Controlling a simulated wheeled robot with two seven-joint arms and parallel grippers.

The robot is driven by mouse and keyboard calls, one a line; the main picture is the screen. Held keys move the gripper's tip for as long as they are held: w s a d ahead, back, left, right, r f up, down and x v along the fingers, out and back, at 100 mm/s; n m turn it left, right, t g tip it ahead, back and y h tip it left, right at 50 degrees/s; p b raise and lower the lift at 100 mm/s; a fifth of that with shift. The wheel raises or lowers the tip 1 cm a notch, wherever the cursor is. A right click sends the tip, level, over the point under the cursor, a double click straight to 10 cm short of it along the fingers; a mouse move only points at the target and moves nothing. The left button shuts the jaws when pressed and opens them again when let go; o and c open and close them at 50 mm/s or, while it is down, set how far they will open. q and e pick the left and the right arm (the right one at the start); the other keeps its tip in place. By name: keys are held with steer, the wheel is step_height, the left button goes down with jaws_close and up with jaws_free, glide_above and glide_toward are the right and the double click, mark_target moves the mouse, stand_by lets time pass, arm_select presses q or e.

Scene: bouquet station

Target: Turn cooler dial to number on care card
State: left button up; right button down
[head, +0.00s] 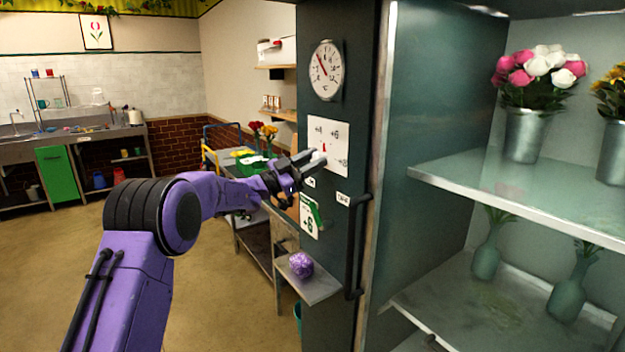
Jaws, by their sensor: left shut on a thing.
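The cooler dial's white plate (335,135) is on the dark green cooler front, with +4, +6 and +8 visible around it. A small red mark shows near its middle, just above the gripper. My left gripper (308,160) is at the lower left of the plate and is shut on the dial knob, which its fingers mostly hide. The care card (309,216) is on the cooler front below the gripper, white with a green patch and a large figure that looks like 6. My right gripper is out of view.
A round gauge (326,70) is above the dial plate. A black door handle (355,245) stands to its lower right. A small shelf (318,287) with a purple ball (301,264) is below. The open cooler shelves (465,180) hold vases at right.

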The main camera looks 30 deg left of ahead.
arm_select(q)
steer(key=shift+w+a+m+g+h+b, duration=0.1)
steer(key=shift+m+g+h+b, duration=0.2)
steer(key=shift+m+g+b, duration=0.7)
steer(key=shift+s+m+g+h+b, duration=0.1)
steer(key=shift+m+g+h+b, duration=0.2)
steer(key=shift+m+b, duration=1.3)
steer(key=shift+w+a+m+g+h+b, duration=0.1)
steer(key=shift+m+g+h+b, duration=0.35)
steer(key=shift+m, duration=1.65)
steer(key=shift+r, duration=0.1)
steer(key=o, duration=1)
steer(key=shift+w, duration=0.1)
steer(key=shift+o, duration=0.2)
